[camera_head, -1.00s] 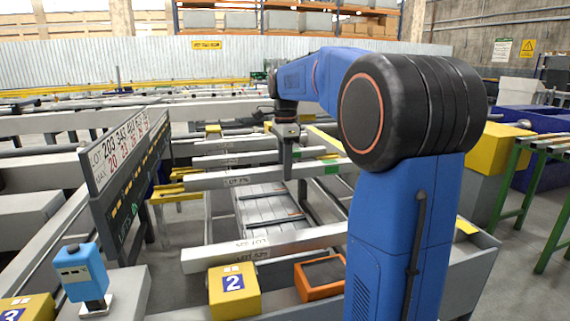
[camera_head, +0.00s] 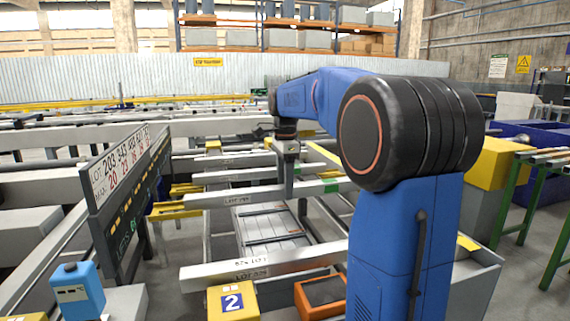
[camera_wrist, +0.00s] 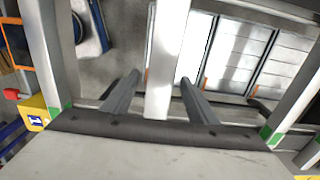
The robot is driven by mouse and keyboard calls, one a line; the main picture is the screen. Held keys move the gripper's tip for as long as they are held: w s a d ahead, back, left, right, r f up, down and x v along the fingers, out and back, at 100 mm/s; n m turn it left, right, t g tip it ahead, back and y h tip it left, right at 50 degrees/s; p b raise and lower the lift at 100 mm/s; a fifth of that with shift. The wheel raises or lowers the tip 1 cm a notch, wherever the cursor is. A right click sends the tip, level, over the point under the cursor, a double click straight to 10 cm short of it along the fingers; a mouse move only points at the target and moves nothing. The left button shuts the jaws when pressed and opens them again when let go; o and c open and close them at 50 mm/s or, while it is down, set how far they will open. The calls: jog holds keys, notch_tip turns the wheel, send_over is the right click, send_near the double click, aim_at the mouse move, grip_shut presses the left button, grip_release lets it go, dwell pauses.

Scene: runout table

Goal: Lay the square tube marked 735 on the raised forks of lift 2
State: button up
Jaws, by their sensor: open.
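My gripper (camera_head: 289,192) hangs over a long grey square tube (camera_head: 238,199) with a small dark lot marking that I cannot read surely. In the wrist view, my gripper's two fingers (camera_wrist: 160,95) are apart, with a grey tube (camera_wrist: 168,60) running between them. I see no finger contact. Another marked tube (camera_head: 225,267) lies nearer, its number blurred. A yellow box numbered 2 (camera_head: 233,301) stands at the front. Yellow fork-like arms (camera_head: 172,211) show by the tube's left end; I cannot tell which lift they belong to.
A dark sign board (camera_head: 125,200) with lot numbers stands left of the tubes. A blue device (camera_head: 78,290) and an orange-rimmed box (camera_head: 322,293) are in front. Further tubes lie behind. A green-legged roller stand (camera_head: 520,190) is at the right.

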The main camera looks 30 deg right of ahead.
notch_tip(320, 180, up, 17)
dwell(0.5)
jog(key=shift+s+f, duration=0.1)
dwell(0.5)
